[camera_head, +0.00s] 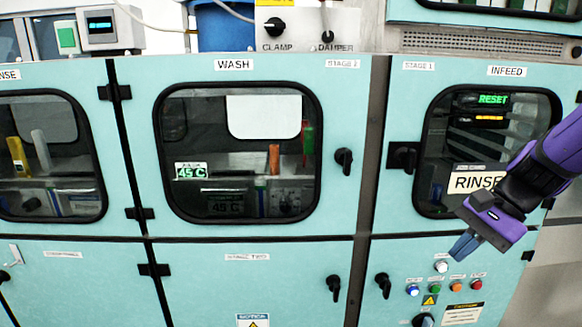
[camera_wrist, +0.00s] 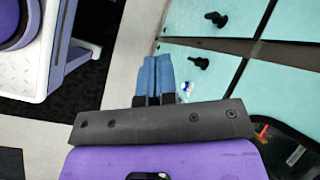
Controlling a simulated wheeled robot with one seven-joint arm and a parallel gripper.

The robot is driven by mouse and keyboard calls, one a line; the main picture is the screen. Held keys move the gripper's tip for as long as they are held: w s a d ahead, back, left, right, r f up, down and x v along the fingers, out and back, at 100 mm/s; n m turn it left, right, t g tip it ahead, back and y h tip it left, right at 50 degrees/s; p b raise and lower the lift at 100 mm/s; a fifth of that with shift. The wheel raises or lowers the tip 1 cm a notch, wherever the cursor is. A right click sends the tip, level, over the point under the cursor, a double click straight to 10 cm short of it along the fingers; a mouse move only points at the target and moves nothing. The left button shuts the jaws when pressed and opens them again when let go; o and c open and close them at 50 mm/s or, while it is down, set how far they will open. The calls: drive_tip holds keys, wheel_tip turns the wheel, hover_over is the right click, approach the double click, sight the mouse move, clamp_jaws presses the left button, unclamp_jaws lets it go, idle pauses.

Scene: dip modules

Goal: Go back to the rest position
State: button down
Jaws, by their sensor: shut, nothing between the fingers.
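My gripper (camera_head: 465,246) is at the right of the head view, at the end of my purple and black arm. It hangs in front of the INFEED panel (camera_head: 404,222), just above the row of coloured buttons. Its blue fingers are closed together with nothing between them. In the wrist view the two blue fingers (camera_wrist: 156,78) lie side by side, pointing over the pale floor next to the teal cabinet (camera_wrist: 215,35). My arm hides part of the INFEED window and the lower right of the RINSE label.
The WASH door (camera_head: 136,200) and INFEED window (camera_head: 455,130) are shut. Black handles (camera_head: 344,160) stick out from the cabinet. Push buttons (camera_head: 456,285) and a black knob (camera_head: 383,285) sit below my gripper. Pale floor (camera_wrist: 120,60) lies open in front of the cabinet.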

drive_tip(key=s+r+n+t+h, duration=0.5)
drive_tip(key=s+r+n+h, duration=0.1)
drive_tip(key=s+r+n, duration=0.4)
drive_tip(key=shift+s+d+r+n+h, duration=0.4)
drive_tip(key=shift+s+r, duration=0.2)
drive_tip(key=shift+s, duration=0.45)
